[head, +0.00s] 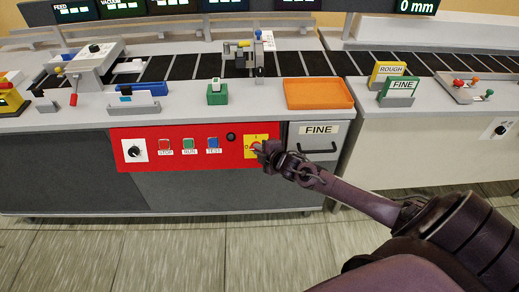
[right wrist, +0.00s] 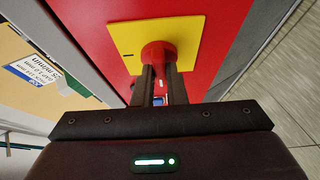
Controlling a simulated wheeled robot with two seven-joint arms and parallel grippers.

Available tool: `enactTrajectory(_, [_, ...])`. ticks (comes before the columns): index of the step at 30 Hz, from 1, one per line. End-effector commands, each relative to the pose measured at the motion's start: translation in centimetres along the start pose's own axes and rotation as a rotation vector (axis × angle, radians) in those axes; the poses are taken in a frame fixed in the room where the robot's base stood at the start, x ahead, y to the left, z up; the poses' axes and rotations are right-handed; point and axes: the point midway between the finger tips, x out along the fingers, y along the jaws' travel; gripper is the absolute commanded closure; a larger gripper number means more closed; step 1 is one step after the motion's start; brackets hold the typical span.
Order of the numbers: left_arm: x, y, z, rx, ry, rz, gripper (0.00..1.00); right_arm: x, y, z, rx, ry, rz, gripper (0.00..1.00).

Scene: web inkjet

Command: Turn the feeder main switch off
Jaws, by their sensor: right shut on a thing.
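The feeder main switch is a red rotary handle (right wrist: 158,56) on a yellow square plate (head: 251,140), at the right end of the red control panel (head: 190,162). My right gripper (head: 266,148) reaches in from the right and covers part of the switch in the head view. In the right wrist view the fingers (right wrist: 155,88) are shut on the red handle, one on each side. The plate carries an "O" mark to the left and an "I" mark at the top in the head view. The handle's exact angle is largely hidden. My left gripper is not in view.
The panel also has a black knob (head: 134,151), red STOP (head: 165,144), green RUN (head: 188,144) and blue (head: 213,143) buttons. A grey drawer labelled FINE (head: 317,146) is just right of the switch. An orange tray (head: 318,93) sits above it. The floor in front is clear.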

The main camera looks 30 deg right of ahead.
Motion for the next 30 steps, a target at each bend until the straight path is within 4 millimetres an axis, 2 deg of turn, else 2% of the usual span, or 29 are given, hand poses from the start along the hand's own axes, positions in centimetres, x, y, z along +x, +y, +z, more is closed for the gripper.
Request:
enactTrajectory(13, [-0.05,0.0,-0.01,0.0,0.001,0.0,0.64,0.01,-0.06,-0.06,-0.011,0.001,-0.006,1.0])
enactTrajectory(14, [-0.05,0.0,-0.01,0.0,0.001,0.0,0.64,0.01,-0.06,-0.07,-0.011,0.001,-0.006,0.86])
enactTrajectory(18, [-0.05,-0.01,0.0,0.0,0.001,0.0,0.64,0.01,-0.05,-0.06,-0.01,0.001,-0.006,0.67])
enactTrajectory(26, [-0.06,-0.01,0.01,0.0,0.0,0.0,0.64,-0.01,-0.02,-0.04,-0.009,0.001,-0.005,0.66])
enactTrajectory(30, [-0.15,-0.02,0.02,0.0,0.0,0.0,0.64,-0.74,-0.04,0.05,-0.01,0.0,-0.006,0.66])
